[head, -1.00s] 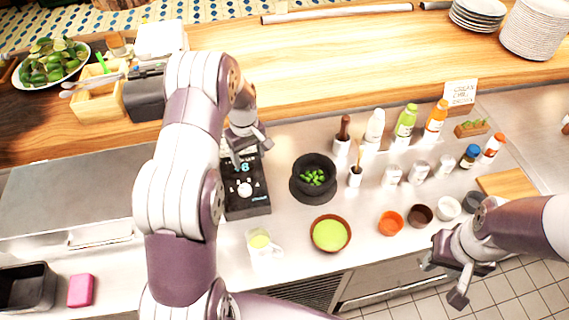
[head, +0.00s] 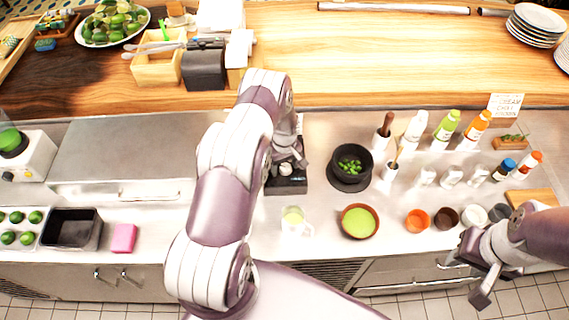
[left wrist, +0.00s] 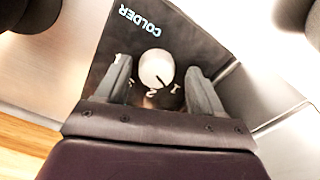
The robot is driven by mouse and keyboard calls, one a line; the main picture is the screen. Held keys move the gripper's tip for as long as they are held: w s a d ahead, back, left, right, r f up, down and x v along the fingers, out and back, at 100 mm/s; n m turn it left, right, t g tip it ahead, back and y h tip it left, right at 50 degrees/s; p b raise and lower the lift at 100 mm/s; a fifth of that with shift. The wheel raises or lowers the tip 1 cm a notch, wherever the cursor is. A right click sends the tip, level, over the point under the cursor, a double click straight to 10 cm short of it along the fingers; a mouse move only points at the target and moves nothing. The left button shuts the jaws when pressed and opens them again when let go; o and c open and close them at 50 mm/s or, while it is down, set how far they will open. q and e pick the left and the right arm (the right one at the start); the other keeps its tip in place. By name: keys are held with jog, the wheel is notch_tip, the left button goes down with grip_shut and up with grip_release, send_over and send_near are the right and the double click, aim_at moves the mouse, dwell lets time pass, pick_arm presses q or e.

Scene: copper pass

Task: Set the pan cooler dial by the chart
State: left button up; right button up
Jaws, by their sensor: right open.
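The pan cooler (head: 287,187) is a dark box on the steel counter, mostly hidden in the head view by my left arm. In the left wrist view its black panel shows a lit word, COLDER, and a white round dial (left wrist: 155,68). My right gripper (head: 478,272) is open and empty at the counter's front right.
A dark mortar with green pieces (head: 351,166), a bowl of green liquid (head: 360,221) and a glass cup (head: 294,222) are close to the cooler. Several bottles (head: 445,130) and small cups (head: 417,220) stand to the right. A pink block (head: 123,238) lies left.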

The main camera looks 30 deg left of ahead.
pick_arm(q)
jog(key=shift+w+d, duration=0.2)
jog(key=shift+w, duration=0.05)
jog(key=c, duration=0.9)
jog(key=shift+a, duration=0.1)
jog(key=shift+c, duration=0.2)
pick_arm(e)
jog(key=shift+w+f, duration=0.1)
jog(key=shift+w, duration=0.05)
pick_arm(q)
jog(key=shift+f, duration=0.1)
pick_arm(e)
jog(key=shift+f, duration=0.1)
